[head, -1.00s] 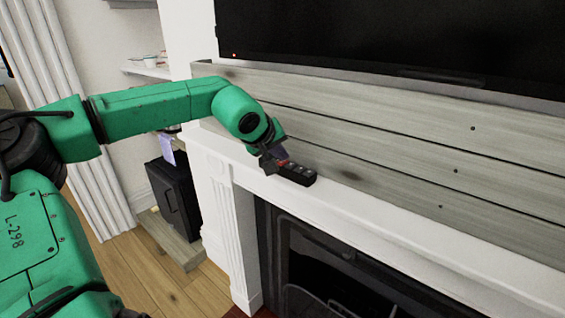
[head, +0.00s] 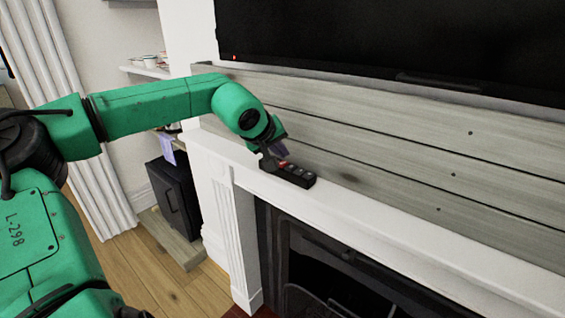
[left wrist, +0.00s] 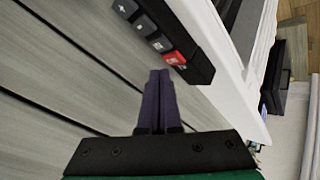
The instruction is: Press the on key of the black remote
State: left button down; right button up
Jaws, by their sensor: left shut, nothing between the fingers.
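The black remote (head: 297,175) lies on the white mantel shelf (head: 380,222), close to the wood-plank wall. In the left wrist view the remote (left wrist: 203,70) shows several grey keys and one red key (left wrist: 174,58) near its end. My left gripper (head: 279,160) is shut and empty at the red-key end of the remote. In the left wrist view its purple fingers (left wrist: 161,76) are together, with their tips just beside the red key; I cannot tell whether they touch it. My right gripper is not in view.
A black television (head: 390,40) with a small red light hangs above the planks (head: 420,140). The dark fireplace opening (head: 330,265) is under the mantel. A black cabinet (head: 176,198) stands at the left. The mantel right of the remote is clear.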

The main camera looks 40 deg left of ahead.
aim_at(281, 165)
pick_arm(q)
jog(key=shift+r+p, duration=2.15)
jog(key=shift+r, duration=0.45)
jog(key=shift+f, duration=0.1)
